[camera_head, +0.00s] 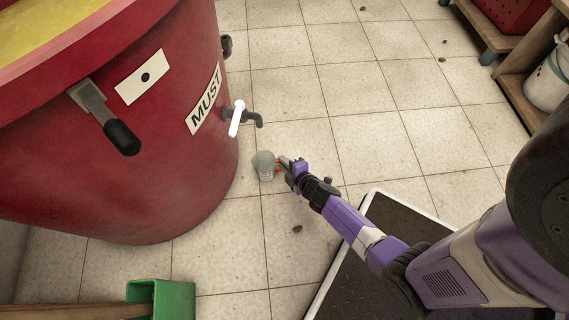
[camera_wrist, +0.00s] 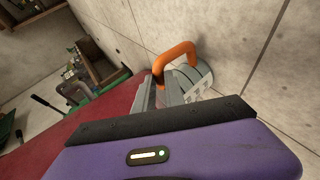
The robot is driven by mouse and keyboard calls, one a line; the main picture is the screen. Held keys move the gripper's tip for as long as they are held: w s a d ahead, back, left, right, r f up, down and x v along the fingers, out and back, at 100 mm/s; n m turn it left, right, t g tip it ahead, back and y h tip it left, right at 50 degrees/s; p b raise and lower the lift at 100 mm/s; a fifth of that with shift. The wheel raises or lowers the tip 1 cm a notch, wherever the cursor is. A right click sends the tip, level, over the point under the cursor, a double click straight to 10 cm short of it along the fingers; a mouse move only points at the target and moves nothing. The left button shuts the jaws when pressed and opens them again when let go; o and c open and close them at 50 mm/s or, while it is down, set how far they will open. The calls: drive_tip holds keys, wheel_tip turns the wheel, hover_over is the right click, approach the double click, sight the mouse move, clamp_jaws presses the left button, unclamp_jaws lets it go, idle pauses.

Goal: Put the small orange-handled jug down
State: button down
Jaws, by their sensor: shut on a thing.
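The small jug (camera_head: 264,165) is a pale grey vessel with an orange handle. In the head view it is just right of the red vat, a little below the vat's spout. My gripper (camera_head: 284,163) reaches it from the right and is shut on its handle. In the wrist view the orange handle (camera_wrist: 177,58) arches beside the jaws, and the grey jug body (camera_wrist: 197,76) shows behind them with some marks on its side. The jaws partly hide the jug. I cannot tell whether its base touches the floor.
The large red vat (camera_head: 120,190), labelled MUST, fills the left, with a white-levered tap (camera_head: 238,118) jutting toward the jug. A green box (camera_head: 165,298) is at the lower left. A black mat (camera_head: 385,225) lies under my arm. Tiled floor right of the vat is mostly clear.

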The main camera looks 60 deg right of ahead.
drive_tip(key=c, duration=1.4)
unclamp_jaws()
drive_tip(key=shift+r, duration=0.1)
drive_tip(key=s+a+r+m+t+y+p, duration=0.1)
drive_tip(key=s+a+r+m+p, duration=0.1)
drive_tip(key=s+a+r, duration=0.75)
drive_tip(key=s+a+r+m+t+y+p, duration=0.1)
drive_tip(key=s+a+r+m+t+p, duration=0.15)
drive_tip(key=s+a+r, duration=0.65)
wheel_tip(320, 180, up, 25)
drive_tip(key=s+a+m+y, duration=0.2)
drive_tip(key=m+y, duration=0.1)
drive_tip(key=m, duration=0.2)
drive_tip(key=shift+t, duration=0.35)
drive_tip(key=shift+r+m+p, duration=0.15)
drive_tip(key=shift+m+p, duration=0.1)
drive_tip(key=shift+p, duration=0.05)
